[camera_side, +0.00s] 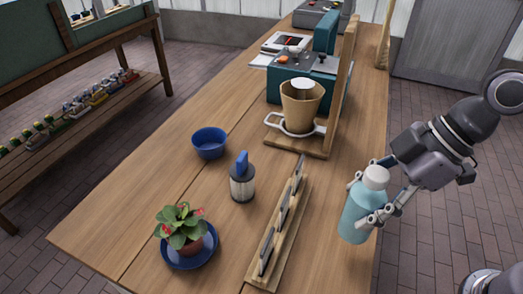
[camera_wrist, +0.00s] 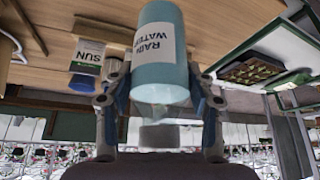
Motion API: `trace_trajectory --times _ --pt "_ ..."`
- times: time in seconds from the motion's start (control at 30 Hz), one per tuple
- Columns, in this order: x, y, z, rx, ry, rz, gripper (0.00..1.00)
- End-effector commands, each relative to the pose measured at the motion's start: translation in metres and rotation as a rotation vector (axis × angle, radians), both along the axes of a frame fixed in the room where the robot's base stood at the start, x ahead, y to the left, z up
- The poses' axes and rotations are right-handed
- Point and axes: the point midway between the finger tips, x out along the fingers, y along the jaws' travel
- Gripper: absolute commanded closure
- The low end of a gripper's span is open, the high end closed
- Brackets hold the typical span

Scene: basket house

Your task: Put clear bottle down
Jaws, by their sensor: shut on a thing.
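The clear bottle (camera_side: 356,212) is a pale blue see-through bottle with a white cap, held about upright by the right edge of the wooden table. In the wrist view the bottle (camera_wrist: 160,75) fills the top middle and its label reads "RAIN WATER". My gripper (camera_side: 372,195) is shut on it, with one finger on each side of its body; the fingers (camera_wrist: 160,103) also show in the wrist view. I cannot tell whether the bottle's base touches the tabletop.
A slotted wooden rack (camera_side: 280,225) stands left of the bottle. A tan pot (camera_side: 301,105) stands farther back. Bare tabletop (camera_side: 335,165) lies behind the bottle.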

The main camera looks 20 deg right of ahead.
Motion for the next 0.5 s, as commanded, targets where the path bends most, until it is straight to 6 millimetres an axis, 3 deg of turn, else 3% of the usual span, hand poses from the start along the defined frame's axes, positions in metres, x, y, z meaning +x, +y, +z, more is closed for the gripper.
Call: trace_trajectory --times 0.23,0.5 --pt "-0.011 0.035 -0.021 0.001 0.0 0.005 0.89" --pt "-0.015 0.049 -0.031 0.002 0.0 -0.001 0.89"
